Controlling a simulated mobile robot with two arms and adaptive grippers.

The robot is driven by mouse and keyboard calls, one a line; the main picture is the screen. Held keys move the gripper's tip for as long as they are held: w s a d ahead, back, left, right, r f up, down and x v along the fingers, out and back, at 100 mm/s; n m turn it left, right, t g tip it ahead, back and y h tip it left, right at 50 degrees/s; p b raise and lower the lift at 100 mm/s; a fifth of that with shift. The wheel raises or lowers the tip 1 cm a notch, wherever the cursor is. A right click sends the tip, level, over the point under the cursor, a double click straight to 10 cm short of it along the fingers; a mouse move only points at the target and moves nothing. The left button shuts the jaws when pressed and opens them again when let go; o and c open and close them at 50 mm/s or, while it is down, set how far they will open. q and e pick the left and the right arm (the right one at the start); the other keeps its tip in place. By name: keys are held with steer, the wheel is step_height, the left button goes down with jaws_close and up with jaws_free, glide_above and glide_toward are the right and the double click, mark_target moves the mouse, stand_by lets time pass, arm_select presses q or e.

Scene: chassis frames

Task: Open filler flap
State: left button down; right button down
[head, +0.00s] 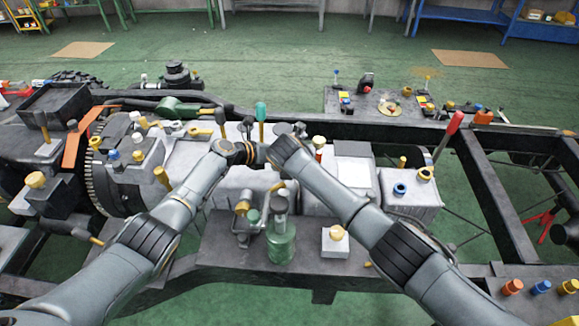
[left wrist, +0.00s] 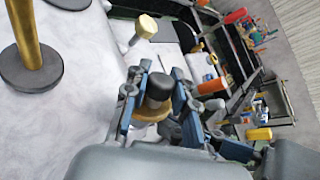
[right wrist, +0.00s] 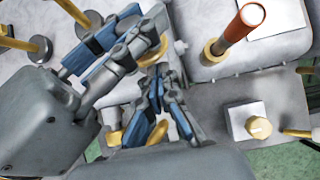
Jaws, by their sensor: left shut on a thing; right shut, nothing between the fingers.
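I cannot clearly single out the filler flap. In the left wrist view, my left gripper (left wrist: 158,98) is shut on a black-topped knob (left wrist: 159,87) with a tan collar. In the right wrist view, the left gripper (right wrist: 145,40) reaches in from the upper left, beside a yellow ring-like part. My right gripper (right wrist: 158,78) is shut and empty, just below and close to the left one. In the head view, both wrists meet above the middle of the light grey engine block (head: 225,185), and they hide the fingertips and what lies under them.
A red-brown handle (right wrist: 235,35) stands upright near my right gripper. A white box with a yellow knob (head: 335,240) and a green bottle (head: 281,238) stand in front of the block. Yellow-topped posts rise around.

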arm_select(q)
steer(key=shift+f, duration=0.15)
steer(key=shift+s, duration=0.1)
arm_select(e)
steer(key=shift+w+r, duration=0.55)
steer(key=shift+r, duration=0.25)
arm_select(q)
steer(key=c, duration=1.1)
jaws_free()
arm_select(e)
steer(key=shift+a, duration=0.1)
arm_select(q)
steer(key=shift+o, duration=0.2)
arm_select(e)
steer(key=shift+f, duration=0.15)
steer(key=shift+s, duration=0.15)
arm_select(q)
steer(key=shift+a, duration=0.1)
